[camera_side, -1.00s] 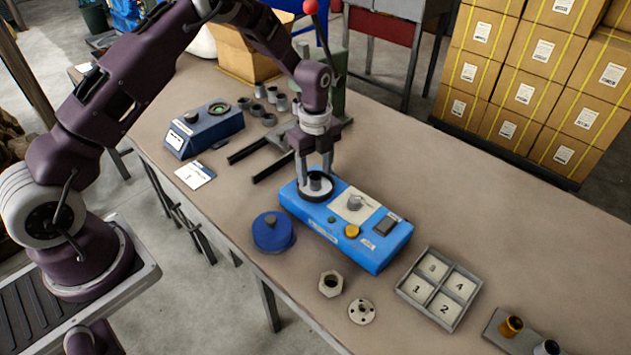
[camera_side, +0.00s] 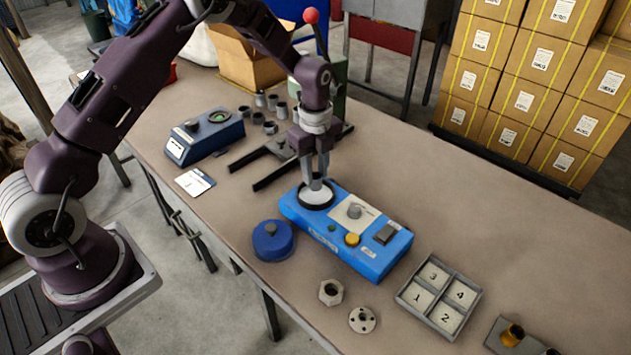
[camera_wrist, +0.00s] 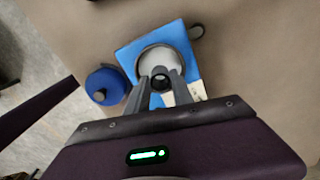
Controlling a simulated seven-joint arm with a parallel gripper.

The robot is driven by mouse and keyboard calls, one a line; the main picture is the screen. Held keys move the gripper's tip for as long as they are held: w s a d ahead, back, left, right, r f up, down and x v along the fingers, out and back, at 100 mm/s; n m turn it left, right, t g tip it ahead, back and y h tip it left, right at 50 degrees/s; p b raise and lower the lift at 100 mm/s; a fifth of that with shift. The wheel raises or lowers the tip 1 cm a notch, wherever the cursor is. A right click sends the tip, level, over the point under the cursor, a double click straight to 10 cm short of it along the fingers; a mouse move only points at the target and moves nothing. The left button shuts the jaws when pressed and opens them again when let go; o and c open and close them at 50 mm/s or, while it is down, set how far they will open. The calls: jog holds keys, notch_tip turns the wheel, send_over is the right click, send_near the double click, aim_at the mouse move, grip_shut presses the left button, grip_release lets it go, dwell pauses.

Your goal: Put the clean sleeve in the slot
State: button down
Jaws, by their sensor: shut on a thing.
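A small grey sleeve (camera_side: 316,184) is between the fingers of my gripper (camera_side: 317,179), at the round white-floored drum opening (camera_side: 309,200) of the blue machine (camera_side: 345,245). My gripper is shut on it and points down. In the wrist view the sleeve (camera_wrist: 160,80) shows its dark round bore between the fingertips, over the drum (camera_wrist: 152,60). I cannot tell whether the sleeve still touches the drum floor. A grey tray (camera_side: 404,298) has compartments numbered 1 to 4, and they look empty. A two-place holder (camera_side: 493,338) bears an orange-brown sleeve (camera_side: 512,335).
A round blue lid (camera_side: 273,242) lies left of the machine. A hex nut (camera_side: 331,292) and a flanged disc (camera_side: 362,320) lie before it. Several grey sleeves (camera_side: 270,127), a blue instrument (camera_side: 205,138) and dark rails (camera_side: 275,170) stand behind.

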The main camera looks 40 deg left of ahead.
notch_tip(320, 180, up, 7)
jog(key=shift+r, duration=0.15)
jog(key=w+d+f+m, duration=0.1)
jog(key=w+d+f, duration=0.1)
jog(key=d, duration=0.7)
jog(key=m, duration=0.4)
send_over(417, 297)
notch_tip(417, 297, down, 13)
jog(key=shift+r, duration=0.15)
jog(key=shift+f, duration=0.25)
jog(key=c, duration=1.1)
grip_release()
jog(key=shift+r, duration=0.1)
